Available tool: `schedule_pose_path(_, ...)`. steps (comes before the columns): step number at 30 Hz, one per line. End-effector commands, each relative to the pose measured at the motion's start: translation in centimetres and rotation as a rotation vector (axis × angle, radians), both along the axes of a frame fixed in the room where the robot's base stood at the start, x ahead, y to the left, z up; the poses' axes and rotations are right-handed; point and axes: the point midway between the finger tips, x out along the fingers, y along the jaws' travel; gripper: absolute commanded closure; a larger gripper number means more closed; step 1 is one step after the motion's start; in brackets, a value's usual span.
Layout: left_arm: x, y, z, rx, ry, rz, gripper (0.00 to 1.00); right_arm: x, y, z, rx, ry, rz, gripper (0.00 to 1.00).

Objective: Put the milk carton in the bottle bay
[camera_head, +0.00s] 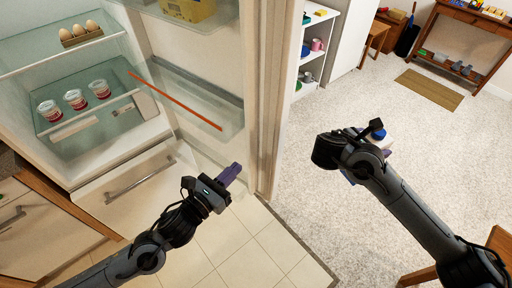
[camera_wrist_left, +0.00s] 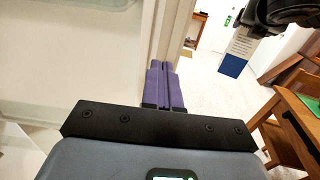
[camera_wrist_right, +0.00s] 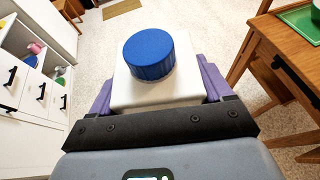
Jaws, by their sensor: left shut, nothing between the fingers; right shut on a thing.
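The milk carton is white with a blue cap; it fills the middle of the right wrist view (camera_wrist_right: 155,92). In the head view only part of it (camera_head: 377,139) shows past my right arm, and it also shows in the left wrist view (camera_wrist_left: 238,50). My right gripper (camera_wrist_right: 158,86) is shut on the carton, a finger on each side, over the carpet right of the fridge. My left gripper (camera_head: 233,174) is shut and empty, in front of the open fridge door. The clear lower door bay (camera_head: 228,113), apparently the bottle bay, looks empty.
A fridge shelf (camera_head: 60,125) holds cups of red dessert; eggs (camera_head: 80,33) stand above. A yellow item (camera_head: 188,9) is in the upper door bay. The door's edge (camera_head: 270,100) stands between my grippers. A wooden table (camera_wrist_right: 285,50) is at right.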

Motion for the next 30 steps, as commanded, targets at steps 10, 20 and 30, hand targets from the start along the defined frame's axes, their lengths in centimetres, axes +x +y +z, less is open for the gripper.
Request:
schedule_pose_path(10,4.8,-3.4,0.1,-0.003,0.001,0.001,1.00,0.0,0.0,0.0,0.001,-0.004,0.000,1.00)
schedule_pose_path(20,7.6,-5.5,0.0,-0.003,0.001,0.000,1.00,0.0,0.0,-0.1,0.001,-0.004,0.000,1.00)
schedule_pose_path(30,8.4,-6.0,0.0,-0.001,0.002,0.000,1.00,0.0,0.0,-0.2,0.001,-0.004,0.000,1.00)
